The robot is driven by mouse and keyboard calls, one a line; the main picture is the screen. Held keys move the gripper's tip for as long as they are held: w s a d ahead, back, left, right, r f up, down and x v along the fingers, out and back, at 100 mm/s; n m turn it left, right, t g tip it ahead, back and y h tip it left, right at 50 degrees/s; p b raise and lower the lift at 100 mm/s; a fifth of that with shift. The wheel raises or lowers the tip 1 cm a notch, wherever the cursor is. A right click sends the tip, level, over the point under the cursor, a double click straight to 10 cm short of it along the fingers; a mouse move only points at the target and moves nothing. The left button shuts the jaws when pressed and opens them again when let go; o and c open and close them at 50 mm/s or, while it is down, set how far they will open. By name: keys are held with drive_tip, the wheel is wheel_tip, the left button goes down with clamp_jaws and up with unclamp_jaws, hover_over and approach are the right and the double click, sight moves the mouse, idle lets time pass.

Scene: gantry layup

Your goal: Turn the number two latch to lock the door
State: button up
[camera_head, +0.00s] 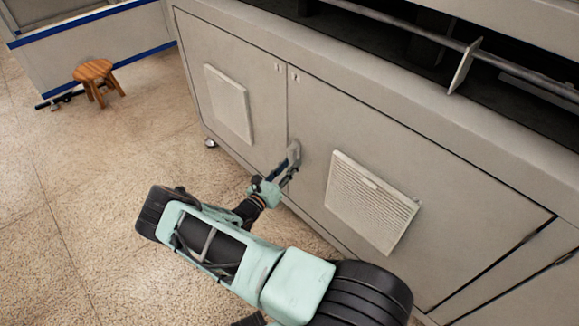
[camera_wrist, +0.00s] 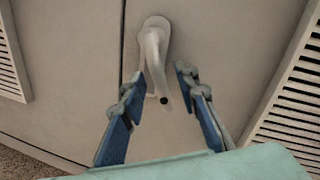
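A grey lever latch (camera_wrist: 153,45) sits on the cabinet door just right of the seam in the wrist view. Its handle hangs down from a rounded base, tilted slightly right at the lower end. In the head view the latch (camera_head: 294,152) shows beside the door seam, partly covered by my gripper. My gripper (camera_wrist: 160,80) is open, with one blue-padded finger on each side of the handle. It also shows in the head view (camera_head: 284,172). I cannot tell whether either finger touches the handle. Small number marks on the doors are too small to read.
The right door has a louvred vent (camera_head: 370,200) close to my arm; the left door has another vent (camera_head: 229,104). A wooden stool (camera_head: 95,75) stands at the far left. A rail (camera_head: 510,69) runs above the cabinet top.

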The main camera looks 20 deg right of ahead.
clamp_jaws()
idle(0.4)
drive_tip(key=shift+w+a+f+m+b, duration=0.15)
drive_tip(key=shift+w+f+m+b, duration=0.25)
drive_tip(key=shift+m+b, duration=0.55)
drive_tip(key=shift+w+f+m+h+b, duration=0.15)
drive_tip(key=shift+m+h+b, duration=0.15)
drive_tip(key=shift+m+b, duration=0.2)
drive_tip(key=shift+w+a+m+b, duration=0.2)
drive_tip(key=shift+w+m+b, duration=0.15)
drive_tip(key=shift+m+b, duration=0.45)
drive_tip(key=shift+w+r+m, duration=0.1)
drive_tip(key=shift+r+m, duration=0.2)
drive_tip(key=shift+m, duration=0.15)
